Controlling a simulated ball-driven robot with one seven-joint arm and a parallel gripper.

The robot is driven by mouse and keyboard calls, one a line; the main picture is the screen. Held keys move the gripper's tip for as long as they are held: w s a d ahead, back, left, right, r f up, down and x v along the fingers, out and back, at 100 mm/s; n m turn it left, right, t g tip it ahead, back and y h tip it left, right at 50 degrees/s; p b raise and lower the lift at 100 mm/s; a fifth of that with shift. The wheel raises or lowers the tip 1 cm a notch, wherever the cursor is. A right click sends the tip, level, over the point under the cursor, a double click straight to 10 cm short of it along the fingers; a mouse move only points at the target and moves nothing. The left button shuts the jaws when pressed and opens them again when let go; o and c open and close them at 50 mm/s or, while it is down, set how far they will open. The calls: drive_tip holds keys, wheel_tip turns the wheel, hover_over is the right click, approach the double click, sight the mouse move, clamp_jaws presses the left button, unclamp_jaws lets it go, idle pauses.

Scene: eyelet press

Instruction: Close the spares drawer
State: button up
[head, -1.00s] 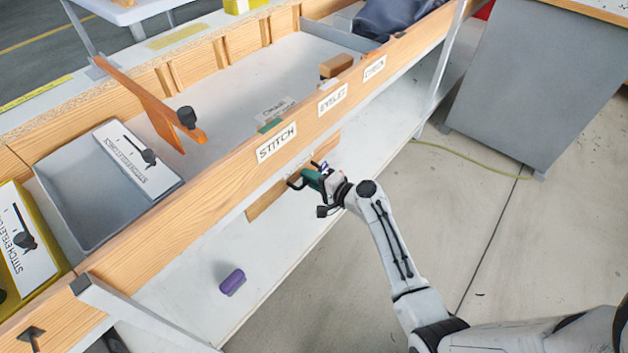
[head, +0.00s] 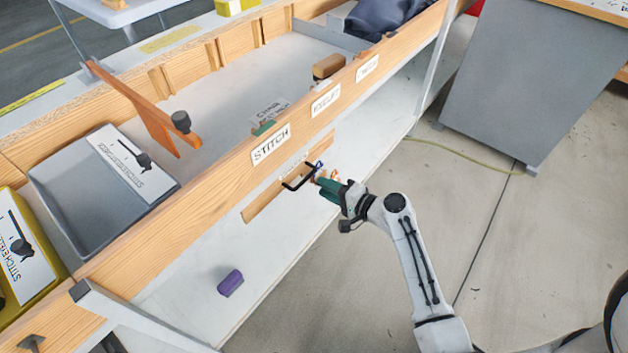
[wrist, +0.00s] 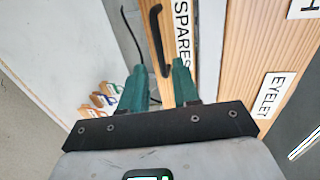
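The spares drawer shows in the head view as a low wooden front (head: 262,203) under the bench rail, with a black bar handle (head: 298,180). In the wrist view its front carries the label SPARES (wrist: 182,30), and the black handle (wrist: 157,40) stands out from it. The head view does not clearly show how far the drawer sticks out. My gripper (head: 328,187), with green fingers, is just right of the handle in the head view. In the wrist view the fingers (wrist: 160,85) are apart and look empty. The handle's near end shows just beyond the fingertips; contact cannot be told.
The bench rail (head: 220,185) with STITCH and other labels runs above the drawer. A purple block (head: 230,283) lies on the lower shelf (head: 190,290). Small orange-and-white pieces (wrist: 100,100) show beside the fingers. Open floor (head: 400,180) lies to the right.

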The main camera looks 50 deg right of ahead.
drive_tip(key=shift+v, duration=1.25)
drive_tip(key=s+a+f+n+g+y, duration=0.2)
drive_tip(key=a+n+g, duration=0.1)
drive_tip(key=a+n, duration=0.25)
drive_tip(key=s+a+f+n+g+y, duration=0.1)
drive_tip(key=s+a+n+g+y, duration=0.2)
drive_tip(key=a, duration=0.4)
drive_tip(key=s+a+n+g+h, duration=0.35)
drive_tip(key=s+n+g, duration=0.25)
drive_tip(key=s, duration=0.2)
drive_tip(key=s+r+n+g+h, duration=0.2)
drive_tip(key=s+r+n, duration=0.1)
drive_tip(key=s, duration=0.3)
wheel_tip(320, 180, up, 15)
drive_tip(key=p, duration=1.4)
drive_tip(key=shift+s+d+r+g+p, duration=0.2)
drive_tip(key=shift+s+d+g+p, duration=0.1)
drive_tip(key=shift+s+p, duration=0.15)
